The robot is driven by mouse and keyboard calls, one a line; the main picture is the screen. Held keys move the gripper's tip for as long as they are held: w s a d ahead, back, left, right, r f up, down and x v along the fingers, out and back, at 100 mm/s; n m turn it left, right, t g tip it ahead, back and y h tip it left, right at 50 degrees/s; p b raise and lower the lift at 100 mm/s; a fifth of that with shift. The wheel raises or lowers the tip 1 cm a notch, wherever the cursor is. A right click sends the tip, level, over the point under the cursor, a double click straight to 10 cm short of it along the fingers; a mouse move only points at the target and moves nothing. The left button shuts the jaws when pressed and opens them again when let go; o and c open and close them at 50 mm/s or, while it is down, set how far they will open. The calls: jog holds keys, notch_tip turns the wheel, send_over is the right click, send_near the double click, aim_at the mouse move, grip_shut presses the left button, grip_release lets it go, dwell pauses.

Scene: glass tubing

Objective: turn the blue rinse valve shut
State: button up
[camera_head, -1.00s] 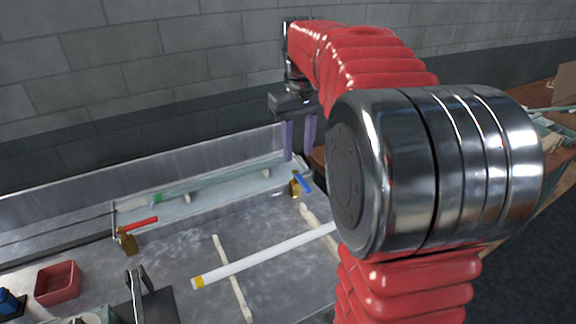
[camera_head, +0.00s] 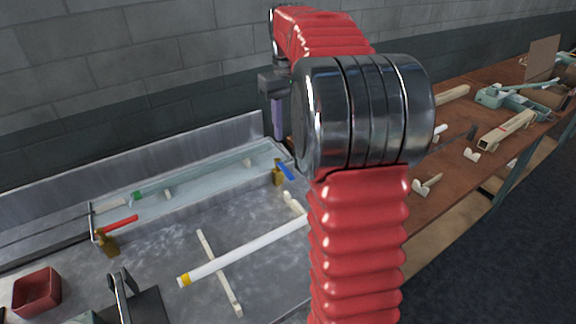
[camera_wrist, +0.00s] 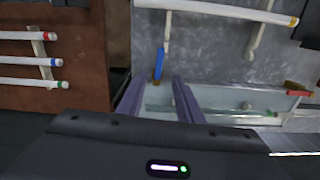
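The blue rinse valve has a blue lever (camera_head: 286,171) on a brass body (camera_head: 278,178), at the near right end of the trough. In the head view the lever slants down to the right. In the wrist view the blue lever (camera_wrist: 158,65) lies beyond the fingertips, near the gap between them. My gripper (camera_wrist: 158,90) is open and empty, its two purple fingers apart. In the head view my gripper (camera_head: 278,130) hangs above and slightly left of the valve, apart from it; one finger is mostly hidden by my arm.
A red-handled valve (camera_head: 120,225) stands at the trough's left. A white tube with a yellow end (camera_head: 245,250) lies across supports in front. A red bin (camera_head: 37,291) is at lower left. A wooden bench (camera_head: 445,165) with tubes and fixtures is right. The metal wall (camera_head: 190,155) backs the trough.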

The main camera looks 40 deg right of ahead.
aim_at(288, 172)
notch_tip(288, 172, down, 13)
jog(key=shift+f, duration=0.1)
dwell(0.5)
jog(key=shift+c, duration=0.2)
grip_shut()
dwell(0.4)
